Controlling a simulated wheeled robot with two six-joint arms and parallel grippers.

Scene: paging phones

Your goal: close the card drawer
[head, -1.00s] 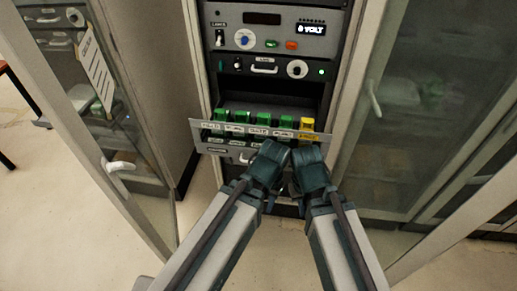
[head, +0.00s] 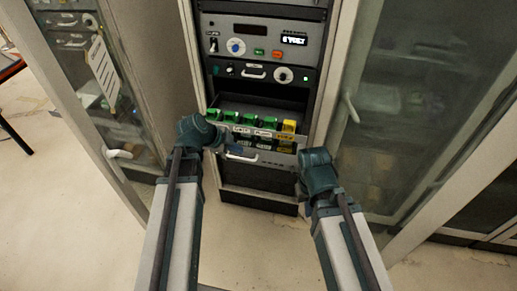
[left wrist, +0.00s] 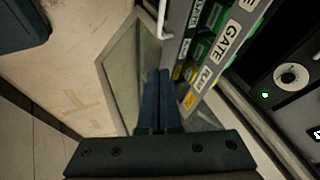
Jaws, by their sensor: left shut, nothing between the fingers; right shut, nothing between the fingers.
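The card drawer (head: 287,158) sticks out of the equipment rack below the knob panels. Its grey labelled front has a handle, and a row of green cards (head: 250,120) and one yellow card (head: 289,126) stands in it. My left gripper (head: 212,135) is shut and empty at the left end of the drawer front; I cannot tell whether it touches. In the left wrist view its shut fingers (left wrist: 160,100) are beside the drawer front (left wrist: 227,42), which carries a "GATE" label. My right gripper (head: 312,163) is shut and empty at the drawer's right end.
The upper rack panel (head: 255,45) has a small display, knobs and lit buttons. A glass cabinet door (head: 400,110) with a handle is on the right. Another glass door (head: 105,90) with a paper sheet is on the left. The floor around is clear.

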